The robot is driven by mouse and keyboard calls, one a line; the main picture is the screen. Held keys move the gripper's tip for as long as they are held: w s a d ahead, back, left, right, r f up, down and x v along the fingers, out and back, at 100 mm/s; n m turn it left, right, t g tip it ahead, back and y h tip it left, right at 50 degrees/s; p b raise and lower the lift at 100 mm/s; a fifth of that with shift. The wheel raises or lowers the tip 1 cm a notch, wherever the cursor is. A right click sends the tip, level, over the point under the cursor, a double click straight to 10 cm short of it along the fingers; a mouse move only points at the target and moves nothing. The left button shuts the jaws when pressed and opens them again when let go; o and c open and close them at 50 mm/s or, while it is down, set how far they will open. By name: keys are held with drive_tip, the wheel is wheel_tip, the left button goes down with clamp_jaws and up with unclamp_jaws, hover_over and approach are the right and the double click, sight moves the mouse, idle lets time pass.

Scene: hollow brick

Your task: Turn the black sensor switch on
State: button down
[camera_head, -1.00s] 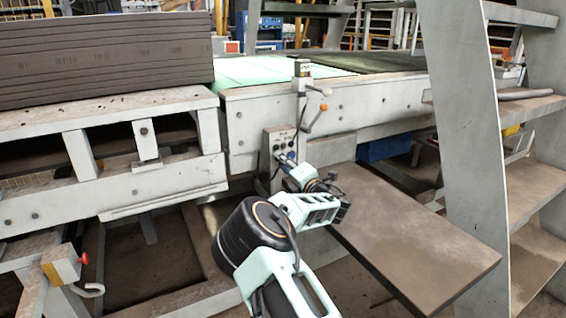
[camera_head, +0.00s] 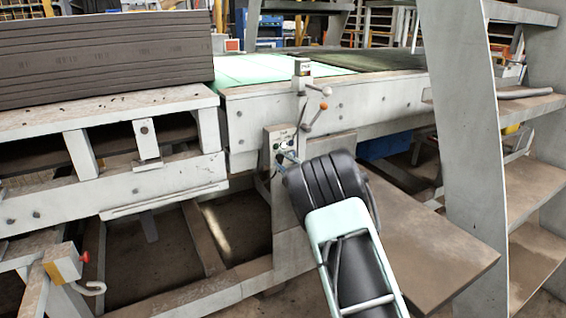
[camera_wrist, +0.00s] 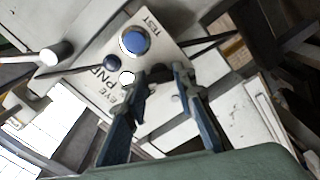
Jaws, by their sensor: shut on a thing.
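The control panel (camera_wrist: 88,72) is a pale plate, tilted in the wrist view. It has a large blue button (camera_wrist: 135,41) by the word TEST, a small dark knob (camera_wrist: 111,62) and a white button (camera_wrist: 127,78). In the head view the panel (camera_head: 270,146) is on the machine frame, and my arm hides most of the gripper.
A post with levers (camera_head: 318,112) stands just above the panel. A brown board (camera_head: 440,252) juts out at the right, beneath my arm. Metal stairs (camera_head: 462,130) rise on the right. Stacked dark boards (camera_head: 105,55) lie on the left table.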

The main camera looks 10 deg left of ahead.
drive_tip(key=shift+m, duration=0.6)
drive_tip(key=c, duration=1.6)
unclamp_jaws()
drive_tip(key=shift+s, duration=0.1)
drive_tip(key=v, duration=1.2)
